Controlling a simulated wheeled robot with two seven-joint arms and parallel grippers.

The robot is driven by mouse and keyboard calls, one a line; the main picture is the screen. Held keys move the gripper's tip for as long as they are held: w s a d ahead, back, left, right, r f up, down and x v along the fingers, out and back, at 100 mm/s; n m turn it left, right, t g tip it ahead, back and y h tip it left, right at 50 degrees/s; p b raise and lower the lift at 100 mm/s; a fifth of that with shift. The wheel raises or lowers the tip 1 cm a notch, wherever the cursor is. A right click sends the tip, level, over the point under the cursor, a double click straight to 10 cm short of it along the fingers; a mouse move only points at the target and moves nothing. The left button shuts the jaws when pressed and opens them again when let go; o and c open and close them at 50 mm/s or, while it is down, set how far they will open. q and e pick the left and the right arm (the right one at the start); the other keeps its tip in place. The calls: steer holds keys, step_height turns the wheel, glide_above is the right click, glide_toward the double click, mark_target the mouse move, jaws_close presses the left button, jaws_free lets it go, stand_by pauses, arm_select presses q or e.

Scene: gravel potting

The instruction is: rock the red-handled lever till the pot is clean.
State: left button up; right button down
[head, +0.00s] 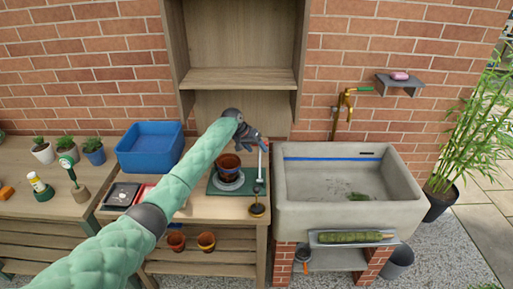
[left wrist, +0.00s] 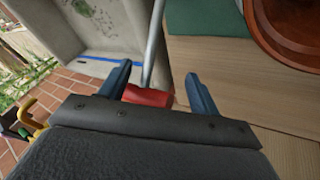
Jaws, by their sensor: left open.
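The brown pot (head: 228,164) stands upright on a round grey plate on a green base (head: 217,187). Its rim also shows at the top right of the left wrist view (left wrist: 292,28). The lever (head: 260,168) is a thin grey rod rising to the right of the pot. Its red handle (left wrist: 148,96) lies between the spread blue fingers of my left gripper (left wrist: 160,78) in the left wrist view. My left gripper (head: 259,140) is open at the lever's top, above and right of the pot. I cannot tell whether a finger touches the handle. My right gripper is out of view.
A stone sink (head: 295,215) stands right of the wooden bench, with a brass tap (head: 345,101) above it. A blue tub (head: 150,147) and small potted plants are on the left. A wooden shelf (head: 240,79) rises behind the pot.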

arm_select(q)
steer(key=shift+w+d+f, duration=0.15)
steer(key=shift+d+f, duration=0.05)
steer(key=shift+f, duration=0.25)
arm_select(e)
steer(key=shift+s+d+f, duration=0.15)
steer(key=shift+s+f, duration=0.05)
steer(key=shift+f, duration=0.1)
arm_select(q)
jaws_close()
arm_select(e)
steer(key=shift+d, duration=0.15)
